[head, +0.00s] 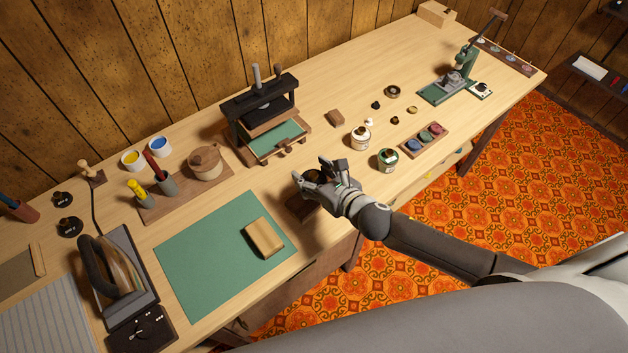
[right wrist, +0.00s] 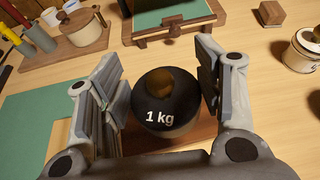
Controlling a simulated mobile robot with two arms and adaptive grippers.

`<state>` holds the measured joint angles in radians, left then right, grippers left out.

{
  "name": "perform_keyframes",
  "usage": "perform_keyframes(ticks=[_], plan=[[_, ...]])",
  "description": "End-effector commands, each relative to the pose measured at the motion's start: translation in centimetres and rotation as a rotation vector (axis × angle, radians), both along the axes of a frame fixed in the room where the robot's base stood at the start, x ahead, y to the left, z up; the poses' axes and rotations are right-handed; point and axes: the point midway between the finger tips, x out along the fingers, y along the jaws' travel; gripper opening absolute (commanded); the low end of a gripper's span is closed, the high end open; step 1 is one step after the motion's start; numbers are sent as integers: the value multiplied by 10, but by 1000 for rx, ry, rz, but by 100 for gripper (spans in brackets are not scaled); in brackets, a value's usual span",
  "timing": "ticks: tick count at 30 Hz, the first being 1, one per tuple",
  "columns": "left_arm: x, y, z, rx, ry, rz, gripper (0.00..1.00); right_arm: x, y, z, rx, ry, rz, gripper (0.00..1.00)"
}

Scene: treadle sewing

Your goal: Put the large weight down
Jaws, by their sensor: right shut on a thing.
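The large weight (right wrist: 167,112) is a black cylinder marked "1 kg" with a brass knob on top. It sits between the fingers of my right gripper (right wrist: 163,82), which is shut on it. In the head view my right gripper (head: 322,176) is over the front edge area of the bench, right of the green mat. The gripper mostly hides the weight there. A dark brown wooden piece (head: 301,208) shows under the gripper. I cannot tell whether the weight touches it. My left gripper is not in view.
The wooden bench (head: 330,80) carries a green mat (head: 200,262) with a tan block (head: 264,238). A black press (head: 262,105) stands behind my gripper.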

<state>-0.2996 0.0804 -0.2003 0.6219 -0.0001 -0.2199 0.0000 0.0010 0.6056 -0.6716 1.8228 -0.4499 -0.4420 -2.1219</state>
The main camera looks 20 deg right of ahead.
Motion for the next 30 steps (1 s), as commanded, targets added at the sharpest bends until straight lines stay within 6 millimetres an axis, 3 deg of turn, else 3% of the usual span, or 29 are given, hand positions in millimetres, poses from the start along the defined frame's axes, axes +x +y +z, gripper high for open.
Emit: perform_keyframes(ticks=[7,20,21,26,30], plan=[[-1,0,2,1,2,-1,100,1,0,-25,3,-3,-2,0],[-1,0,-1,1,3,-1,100,2,0,-30,0,-6,1,0],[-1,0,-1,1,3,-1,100,0,-1,-34,-3,1,0,61],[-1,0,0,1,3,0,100,0,-1,-33,-2,1,-1,82],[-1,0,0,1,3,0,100,0,-1,-33,-2,1,-1,82]])
